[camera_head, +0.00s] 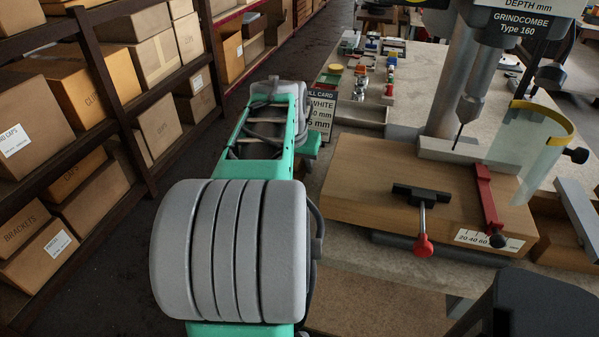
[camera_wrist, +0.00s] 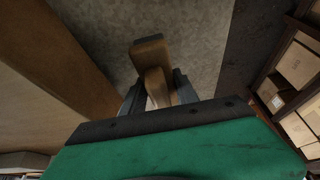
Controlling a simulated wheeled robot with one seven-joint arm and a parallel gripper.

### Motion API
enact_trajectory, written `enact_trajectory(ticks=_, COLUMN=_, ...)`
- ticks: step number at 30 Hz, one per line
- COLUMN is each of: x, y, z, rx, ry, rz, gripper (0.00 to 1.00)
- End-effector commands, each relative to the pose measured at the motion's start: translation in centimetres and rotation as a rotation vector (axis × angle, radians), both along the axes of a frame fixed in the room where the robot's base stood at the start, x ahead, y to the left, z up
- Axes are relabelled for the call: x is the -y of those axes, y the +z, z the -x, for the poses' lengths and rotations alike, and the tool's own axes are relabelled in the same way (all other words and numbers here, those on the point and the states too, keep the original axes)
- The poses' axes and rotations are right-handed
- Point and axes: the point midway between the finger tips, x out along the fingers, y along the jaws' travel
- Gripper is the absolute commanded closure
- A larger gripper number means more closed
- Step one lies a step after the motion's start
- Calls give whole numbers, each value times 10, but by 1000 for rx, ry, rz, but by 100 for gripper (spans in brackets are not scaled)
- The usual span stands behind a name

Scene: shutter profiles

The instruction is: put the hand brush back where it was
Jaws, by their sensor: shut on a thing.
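The hand brush (camera_wrist: 150,50) shows in the wrist view as a brown wooden piece with a rounded end. My gripper (camera_wrist: 158,92) is shut on it, with a dark finger on each side. The green and black body of my gripper hides the lower part of that view. The brush is seen over a grey surface; I cannot tell whether it touches it. Bristles are not visible. In the head view my arm hides the gripper and the brush.
A drill press (camera_head: 470,95) stands over a wooden board (camera_head: 370,185) with a red stop (camera_head: 485,195) and a red-knobbed clamp (camera_head: 423,240). A card (camera_head: 322,112) stands by my arm. Small items crowd the bench behind. Shelves of boxes (camera_head: 155,55) line the left.

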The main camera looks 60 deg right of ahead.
Motion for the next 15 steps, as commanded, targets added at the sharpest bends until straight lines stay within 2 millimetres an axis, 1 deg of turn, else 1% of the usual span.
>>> enact_trajectory(ticks=1, x=-1, y=-12, z=1, rx=-3, ry=0, rz=-6, gripper=100)
enact_trajectory(ticks=4, x=-1, y=-28, z=1, rx=-2, ry=1, rz=-3, gripper=100)
enact_trajectory(ticks=11, x=-1, y=-29, z=1, rx=-1, ry=1, rz=-1, gripper=100)
enact_trajectory(ticks=14, x=-1, y=-33, z=1, rx=-1, ry=1, rz=-2, gripper=100)
enact_trajectory(ticks=15, x=-1, y=-33, z=1, rx=-2, ry=1, rz=-2, gripper=63)
